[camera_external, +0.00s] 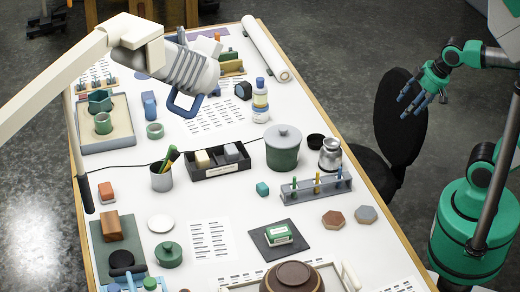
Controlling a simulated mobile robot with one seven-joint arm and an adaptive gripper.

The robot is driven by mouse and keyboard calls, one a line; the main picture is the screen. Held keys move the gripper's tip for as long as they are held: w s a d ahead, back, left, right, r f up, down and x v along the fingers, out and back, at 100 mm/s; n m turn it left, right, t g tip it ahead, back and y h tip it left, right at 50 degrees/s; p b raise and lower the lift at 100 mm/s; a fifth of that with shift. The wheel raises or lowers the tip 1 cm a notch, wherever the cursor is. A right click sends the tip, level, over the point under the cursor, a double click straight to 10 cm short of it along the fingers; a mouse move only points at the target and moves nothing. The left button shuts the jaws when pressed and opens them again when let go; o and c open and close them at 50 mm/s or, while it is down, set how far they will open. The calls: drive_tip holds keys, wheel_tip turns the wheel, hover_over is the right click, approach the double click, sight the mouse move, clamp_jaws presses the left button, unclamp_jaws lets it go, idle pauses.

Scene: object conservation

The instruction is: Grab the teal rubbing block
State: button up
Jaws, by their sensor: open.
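A small teal block (262,188) lies on the white tabletop near the middle, left of the grey test-tube rack. A green block with a white label (279,235) lies on a dark square mat (299,252) nearer the front. It is greener than the small block; I cannot make out texture or lettering on either. My gripper (421,100) is at the upper right, beyond the table's right edge, above a black chair. Its blue-tipped fingers are spread open and empty, well apart from both blocks.
A lidded green pot (283,148), a metal jar (330,154) and the test-tube rack (316,187) stand near the small block. A ribbed lamp head (170,65) overhangs the far left. The black chair (400,118) stands beside the table.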

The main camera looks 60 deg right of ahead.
drive_tip(key=w+a+r+n+g+p, duration=0.1)
drive_tip(key=w+a+r+n+p, duration=0.1)
drive_tip(key=w, duration=0.5)
drive_tip(key=w+a+r+n+g+p, duration=0.1)
drive_tip(key=w+a+r+p, duration=0.1)
drive_tip(key=w, duration=0.5)
drive_tip(key=n+g+p, duration=0.3)
drive_tip(key=n+p, duration=0.5)
drive_tip(key=p, duration=0.1)
hover_over(262, 186)
wheel_tip(262, 186, down, 22)
drive_tip(key=shift+f, duration=0.2)
drive_tip(key=shift+f+p, duration=0.3)
drive_tip(key=shift+f, duration=4)
drive_tip(key=shift+f, duration=0.1)
